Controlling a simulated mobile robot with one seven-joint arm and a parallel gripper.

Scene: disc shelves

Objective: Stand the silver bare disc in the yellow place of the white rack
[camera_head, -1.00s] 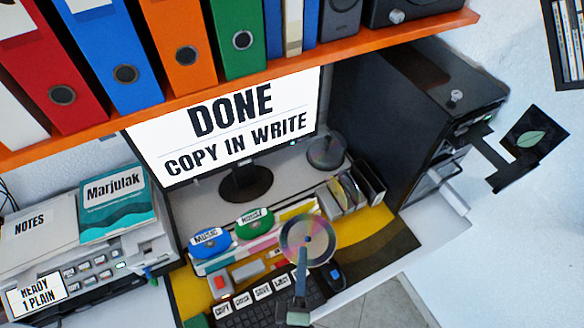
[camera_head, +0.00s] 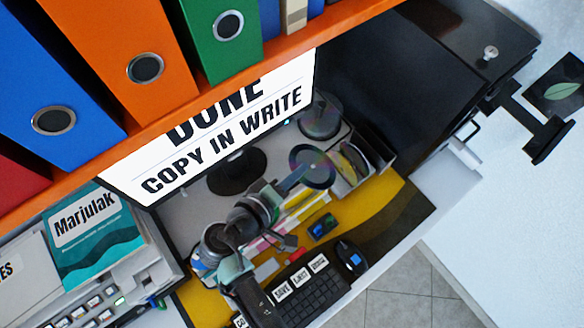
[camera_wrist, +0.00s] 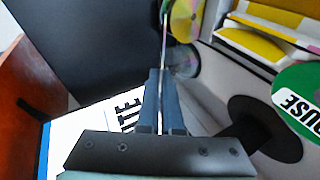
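The silver bare disc (camera_head: 314,168) is held by its edge in my gripper (camera_head: 288,184), raised above the desk in the head view. In the wrist view my gripper (camera_wrist: 165,76) is shut on the disc (camera_wrist: 164,42), which appears edge-on as a thin upright line. The white rack (camera_head: 341,188) stands just right of and behind the held disc in the head view, with discs standing in it. Colourful discs (camera_wrist: 187,20) also show beyond my fingertips in the wrist view. The disc and rack overlap in view; I cannot tell whether they touch. The yellow place cannot be made out.
A monitor (camera_head: 225,125) stands behind my arm, under the orange shelf (camera_head: 150,130) of binders. A black cabinet (camera_head: 400,85) is right of the rack. A dark spindle (camera_head: 320,118) stands behind it. The keyboard (camera_head: 310,288) and mouse (camera_head: 350,256) lie in front.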

